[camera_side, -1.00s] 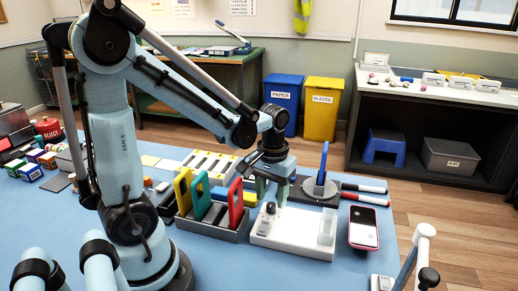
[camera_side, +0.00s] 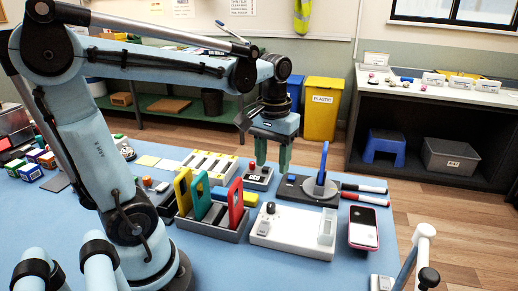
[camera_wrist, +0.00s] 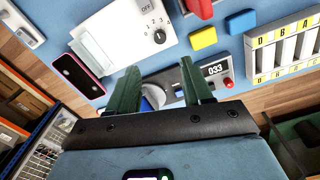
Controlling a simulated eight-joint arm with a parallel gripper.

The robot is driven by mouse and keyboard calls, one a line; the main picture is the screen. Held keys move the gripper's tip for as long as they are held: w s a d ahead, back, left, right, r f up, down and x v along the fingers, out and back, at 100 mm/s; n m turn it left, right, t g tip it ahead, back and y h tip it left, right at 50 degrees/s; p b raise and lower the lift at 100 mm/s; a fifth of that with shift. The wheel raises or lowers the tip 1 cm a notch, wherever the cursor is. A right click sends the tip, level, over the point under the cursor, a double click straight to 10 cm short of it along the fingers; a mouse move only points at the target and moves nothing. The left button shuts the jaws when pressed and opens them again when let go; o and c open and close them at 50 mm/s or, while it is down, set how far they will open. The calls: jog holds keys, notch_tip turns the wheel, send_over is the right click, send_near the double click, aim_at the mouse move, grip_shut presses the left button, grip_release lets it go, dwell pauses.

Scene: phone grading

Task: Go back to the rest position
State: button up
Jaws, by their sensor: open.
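My gripper (camera_side: 271,155) hangs over the blue table (camera_side: 215,262) with its two green fingers pointing down. The fingers are apart with nothing between them. In the side view they hang above the small grey box with a red button (camera_side: 258,175), clear of the table things. In the wrist view the fingers (camera_wrist: 158,88) stand apart, in front of the dark device with a "033" display (camera_wrist: 212,71).
A white device with a dark knob (camera_side: 292,232) and a pink-edged phone (camera_side: 363,228) lie to the right. A grey rack (camera_side: 212,230) holds yellow, green and red cases. Blue and yellow bins (camera_side: 323,108) stand beyond the table.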

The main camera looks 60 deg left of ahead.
jog(key=shift+d, duration=0.1)
jog(key=s+d+f+m+t, duration=0.1)
jog(key=d+f+m+t, duration=0.1)
jog(key=d+m+t, duration=0.4)
jog(key=shift+t, duration=0.6)
